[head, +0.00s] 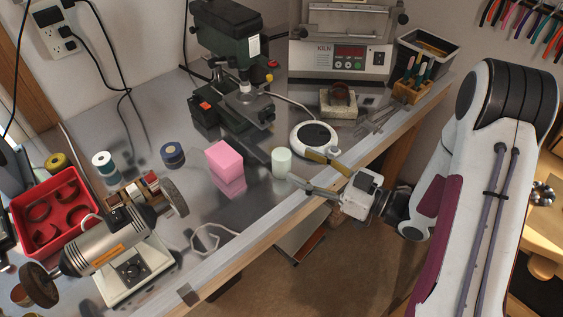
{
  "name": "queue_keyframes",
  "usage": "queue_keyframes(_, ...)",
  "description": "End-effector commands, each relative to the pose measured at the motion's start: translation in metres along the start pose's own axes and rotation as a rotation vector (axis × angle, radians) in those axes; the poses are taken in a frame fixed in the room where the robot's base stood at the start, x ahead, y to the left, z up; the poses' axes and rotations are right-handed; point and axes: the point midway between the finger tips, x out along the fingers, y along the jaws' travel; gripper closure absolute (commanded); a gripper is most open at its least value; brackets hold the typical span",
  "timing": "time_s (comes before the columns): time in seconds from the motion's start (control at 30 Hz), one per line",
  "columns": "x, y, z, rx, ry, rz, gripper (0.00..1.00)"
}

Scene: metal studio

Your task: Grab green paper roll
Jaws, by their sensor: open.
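A pale green paper roll (281,163) stands upright on the metal bench, right of a pink block. My gripper (298,167) comes in from the right, low over the bench's front edge. Its fingers are spread and point toward the roll, with nothing visible between them. The near finger's tip is close to the lower right of the roll. I cannot tell whether it touches. The far finger's tip is to the right of the roll.
The pink block (224,159) stands left of the roll. A round white device (314,138) is behind my gripper. A green drill press (232,60) stands behind, a grinder (110,250) at front left.

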Motion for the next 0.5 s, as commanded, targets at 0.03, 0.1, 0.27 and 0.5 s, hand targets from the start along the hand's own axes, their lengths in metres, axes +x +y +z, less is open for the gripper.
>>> queue_keyframes(0.03, 0.0011, -0.0001, 0.0001, 0.0, 0.0, 0.0, 0.48)
queue_keyframes(0.1, 0.0013, 0.0001, 0.0001, 0.0, 0.0, 0.0, 0.48)
queue_keyframes(0.27, 0.0011, 0.0002, 0.0001, 0.0, 0.0, 0.001, 0.48)
queue_keyframes(0.5, 0.0058, 0.0001, 0.0013, 0.0, 0.0, -0.001, 0.48)
